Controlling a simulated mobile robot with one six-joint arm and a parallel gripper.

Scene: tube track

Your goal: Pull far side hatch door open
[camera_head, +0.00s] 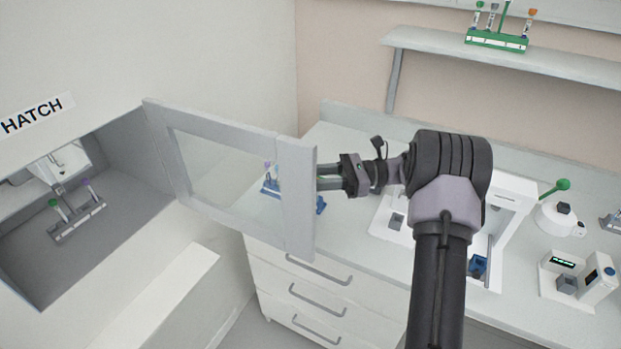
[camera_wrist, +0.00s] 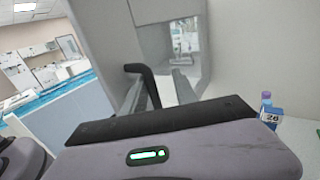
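The hatch door (camera_head: 296,200) is a grey frame with a clear pane. In the head view it stands swung out from the wall, beside the hatch opening (camera_head: 110,235) with the HATCH label. My gripper (camera_head: 325,184) is at the door's free edge, to its right, with its fingertips close to the frame. The two fingers show apart in the wrist view (camera_wrist: 160,82), with a gap between them. A dark bent bar (camera_wrist: 145,80) shows by the left finger. Whether the fingertips touch the door or its handle is hidden.
A tube rack (camera_head: 78,222) stands inside the hatch. Behind the door is a bench (camera_head: 345,150) with a blue rack (camera_head: 319,204) on it and drawers (camera_head: 320,300) below. White devices (camera_head: 500,215) stand at right. A shelf (camera_head: 560,66) holds a green rack (camera_head: 497,40).

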